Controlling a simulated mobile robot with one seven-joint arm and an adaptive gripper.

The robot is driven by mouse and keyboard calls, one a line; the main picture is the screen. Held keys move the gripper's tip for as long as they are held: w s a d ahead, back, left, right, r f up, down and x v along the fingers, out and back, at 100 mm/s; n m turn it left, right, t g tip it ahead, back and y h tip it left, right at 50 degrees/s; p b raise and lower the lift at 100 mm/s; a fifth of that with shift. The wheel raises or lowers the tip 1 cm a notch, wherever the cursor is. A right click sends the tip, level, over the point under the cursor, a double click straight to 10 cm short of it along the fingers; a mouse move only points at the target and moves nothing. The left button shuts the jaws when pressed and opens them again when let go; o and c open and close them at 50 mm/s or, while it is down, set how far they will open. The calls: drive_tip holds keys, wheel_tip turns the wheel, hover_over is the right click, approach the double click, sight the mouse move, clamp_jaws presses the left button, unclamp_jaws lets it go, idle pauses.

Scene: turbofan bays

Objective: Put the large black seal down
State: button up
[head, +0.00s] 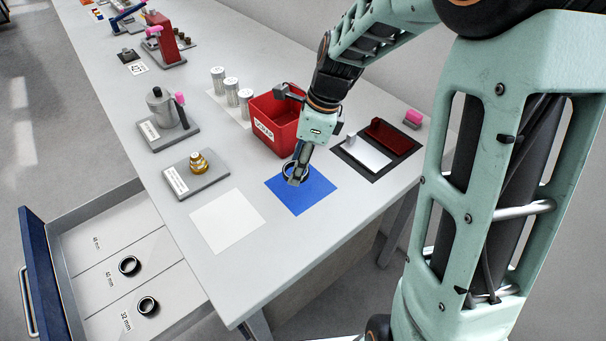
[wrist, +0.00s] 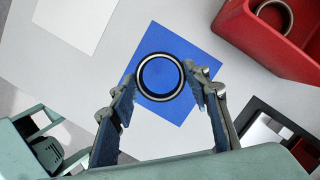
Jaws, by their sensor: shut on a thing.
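The large black seal (wrist: 160,77) is a black ring with a pale edge. My gripper (wrist: 162,84) is shut on it, with a finger on each side of the ring. In the head view my gripper (head: 297,174) points down over the blue mat (head: 309,199), and the seal is partly hidden behind the fingers. In the wrist view the blue mat (wrist: 196,47) shows through and around the ring. I cannot tell whether the seal touches the mat.
A red scrap bin (head: 272,122) stands just behind the mat, with a ring (wrist: 272,17) inside. A white mat (head: 228,221) is left. A black-framed tray (head: 364,152) is right. An open drawer (head: 95,292) holds two black rings. A brass part's stand (head: 203,180) is nearby.

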sight(307, 169)
drive_tip(key=shift+d+f, duration=0.35)
drive_tip(key=shift+f, duration=0.1)
drive_tip(key=shift+w+d+f, duration=0.1)
drive_tip(key=shift+d+f, duration=0.1)
drive_tip(key=shift+f, duration=1.6)
drive_tip(key=shift+f, duration=0.1)
drive_tip(key=o, duration=0.9)
drive_tip(key=shift+o, duration=0.2)
drive_tip(key=v, duration=1.2)
drive_tip(key=shift+p, duration=0.45)
